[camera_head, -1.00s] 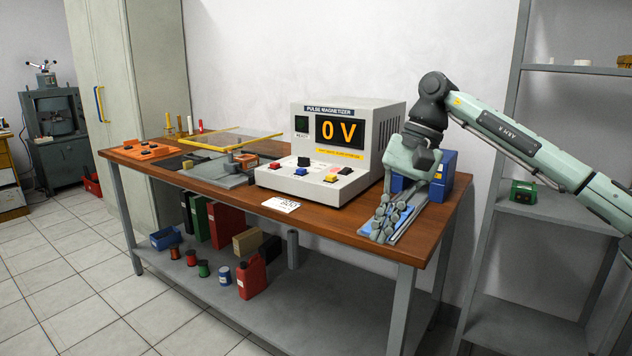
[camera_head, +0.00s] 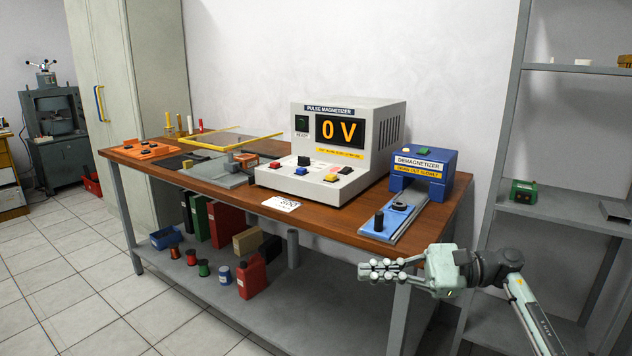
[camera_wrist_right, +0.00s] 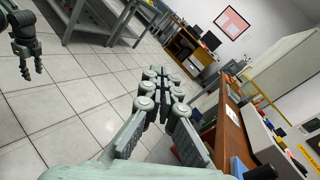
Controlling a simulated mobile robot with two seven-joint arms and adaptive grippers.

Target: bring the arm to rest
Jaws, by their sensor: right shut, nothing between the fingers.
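My right gripper (camera_head: 366,271) hangs in front of the workbench's right front corner, in free air and pointing left. Its fingers are shut with nothing between them, also in the right wrist view (camera_wrist_right: 163,74). My left gripper (camera_wrist_right: 32,72) shows small at the upper left of the right wrist view, over the tiled floor; its two fingers stand apart and it looks empty. It is not in the head view.
The wooden workbench (camera_head: 330,222) carries the pulse magnetizer (camera_head: 340,150), reading 0 V, and the blue demagnetizer (camera_head: 424,172) with its slide rail (camera_head: 408,215). A grey shelf unit (camera_head: 560,215) stands at the right. The tiled floor (camera_head: 75,290) at the left is clear.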

